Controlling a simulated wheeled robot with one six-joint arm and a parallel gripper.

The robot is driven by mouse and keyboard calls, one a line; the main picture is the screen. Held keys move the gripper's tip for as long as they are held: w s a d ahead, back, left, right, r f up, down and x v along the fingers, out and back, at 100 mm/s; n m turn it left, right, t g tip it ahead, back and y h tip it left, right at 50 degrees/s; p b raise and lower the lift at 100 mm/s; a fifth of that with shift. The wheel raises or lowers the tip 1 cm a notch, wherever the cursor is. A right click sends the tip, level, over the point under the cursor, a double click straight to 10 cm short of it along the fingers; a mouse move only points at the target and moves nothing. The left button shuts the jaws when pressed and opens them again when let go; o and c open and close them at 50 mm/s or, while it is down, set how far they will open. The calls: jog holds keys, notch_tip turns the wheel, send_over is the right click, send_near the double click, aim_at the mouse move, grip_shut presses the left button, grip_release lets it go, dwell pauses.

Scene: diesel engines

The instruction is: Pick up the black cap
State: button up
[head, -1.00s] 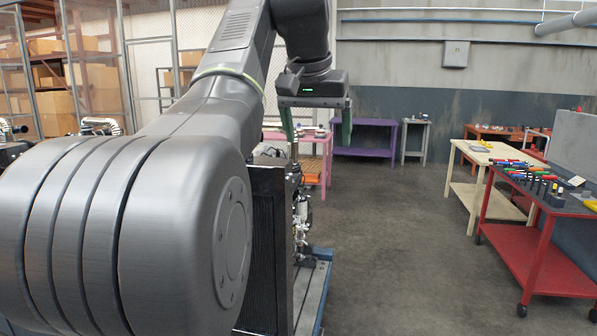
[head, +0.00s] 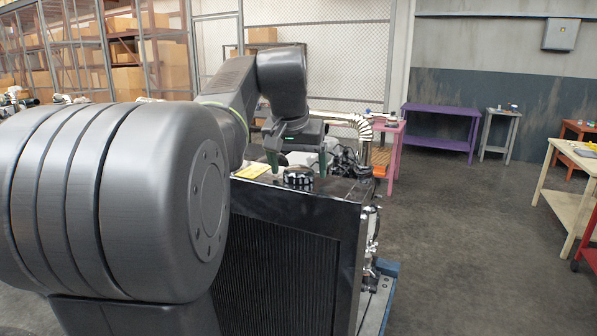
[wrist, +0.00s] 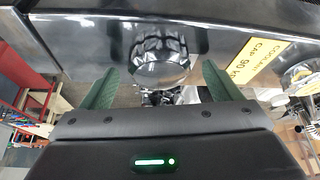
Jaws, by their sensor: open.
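The black cap (head: 299,179) is round with a ribbed edge and sits on the top of the black radiator (head: 290,205). In the wrist view the cap (wrist: 160,52) looks glossy and dark, beyond the fingertips and between their lines. My gripper (head: 297,162) has two green fingers, spread apart and empty, just above and around the cap in the head view. In the wrist view my gripper (wrist: 160,78) shows a wide gap between its fingers. I cannot tell the exact height left between the fingertips and the cap.
Engine pipes (head: 352,122) rise behind the radiator. A purple table (head: 440,128) stands farther back.

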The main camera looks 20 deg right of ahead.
aim_at(298, 168)
jog(key=c, duration=1.1)
notch_tip(298, 168, up, 15)
dwell(0.7)
jog(key=shift+f, duration=0.15)
